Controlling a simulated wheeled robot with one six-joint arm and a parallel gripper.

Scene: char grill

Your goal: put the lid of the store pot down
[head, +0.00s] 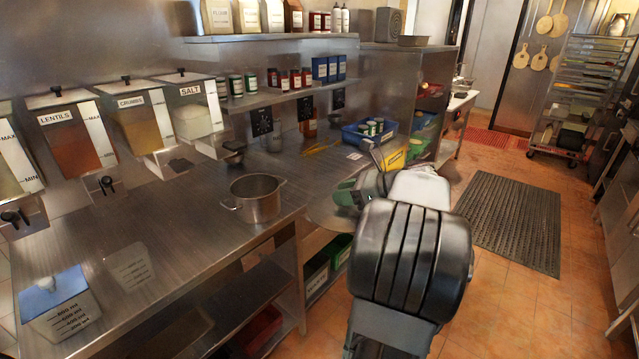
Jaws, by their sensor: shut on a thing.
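The store pot (256,203) is a steel pot with side handles. It stands upright and open on the steel counter. A round grey lid (326,213) shows to the right of the pot, by the counter's front edge, apart from the pot. My gripper (346,196) is at the lid, with green parts showing near its tip. It is shut on the lid; the grip itself is small and partly hidden by my arm. I cannot tell how high the lid is above the counter.
The steel counter (175,231) is clear left of the pot. A clear measuring container with a blue top (57,303) stands at front left. Wall dispensers (142,118) hang over the back. A blue crate (367,137) with jars stands further along. Shelves lie under the counter.

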